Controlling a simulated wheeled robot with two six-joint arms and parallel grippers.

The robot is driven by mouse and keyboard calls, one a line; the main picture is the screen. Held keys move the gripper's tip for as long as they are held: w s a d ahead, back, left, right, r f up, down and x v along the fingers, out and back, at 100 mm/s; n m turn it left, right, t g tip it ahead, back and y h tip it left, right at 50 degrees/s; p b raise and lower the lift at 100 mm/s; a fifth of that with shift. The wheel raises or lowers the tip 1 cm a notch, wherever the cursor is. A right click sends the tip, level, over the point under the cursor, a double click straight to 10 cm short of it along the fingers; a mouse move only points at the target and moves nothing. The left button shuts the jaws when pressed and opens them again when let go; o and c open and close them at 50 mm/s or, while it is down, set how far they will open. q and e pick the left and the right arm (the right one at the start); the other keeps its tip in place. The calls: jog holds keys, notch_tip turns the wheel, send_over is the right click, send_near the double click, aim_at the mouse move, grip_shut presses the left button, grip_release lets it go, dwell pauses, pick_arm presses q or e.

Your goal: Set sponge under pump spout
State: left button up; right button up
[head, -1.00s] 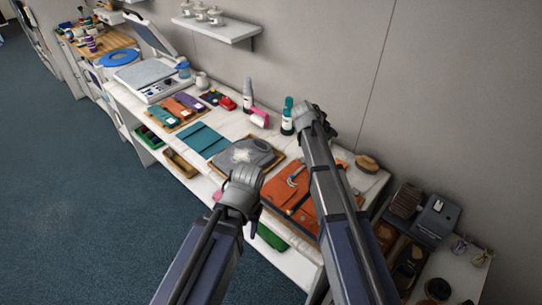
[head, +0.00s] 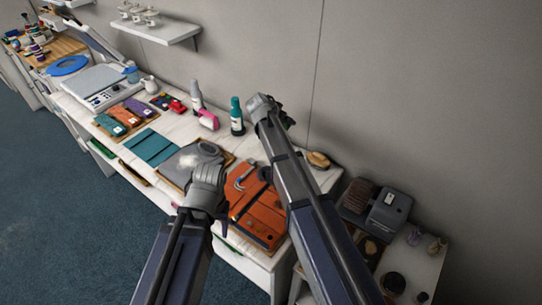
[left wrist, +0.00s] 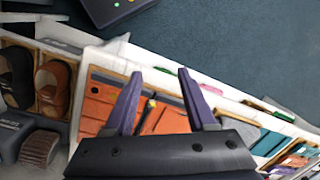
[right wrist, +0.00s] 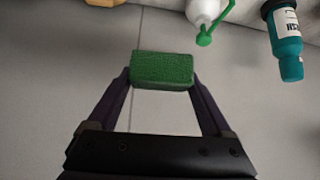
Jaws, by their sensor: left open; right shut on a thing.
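My right gripper (right wrist: 161,80) is shut on a green sponge (right wrist: 162,68), held crosswise between its fingertips. Beyond the sponge in the right wrist view is a white bottle with a green pump spout (right wrist: 205,38); sponge and spout appear apart. In the head view, my right gripper (head: 265,108) is over the back of the bench, right of the teal bottle (head: 237,116), and my arm largely hides the sponge and pump bottle. My left gripper (head: 207,182) is open and empty over the bench front, near the grey mat; its spread fingers show in the left wrist view (left wrist: 158,75).
The teal bottle also stands at the top right of the right wrist view (right wrist: 287,45). A pink item (head: 208,120) and a grey bottle (head: 196,96) stand left of it. An orange leather piece (head: 257,212) and a brush (head: 318,160) lie on the bench.

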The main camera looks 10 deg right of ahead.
pick_arm(q)
jog(key=o, duration=0.4)
jog(key=f+b, duration=0.5)
jog(key=shift+a+f, duration=0.15)
jog(key=shift+a, duration=0.1)
notch_tip(320, 180, down, 13)
jog(key=b, duration=1.3)
jog(key=shift+d+f, duration=0.1)
pick_arm(e)
jog(key=shift+m+g, duration=0.3)
jog(key=shift+m, duration=0.2)
jog(key=s+d+f, duration=0.4)
jog(key=s+f, duration=0.2)
jog(key=s+d+f, duration=0.5)
jog(key=s+f, duration=0.1)
jog(key=s+d+f, duration=0.5)
jog(key=s+f, duration=0.1)
jog(key=shift+s+f, duration=0.1)
jog(key=shift+f, duration=0.1)
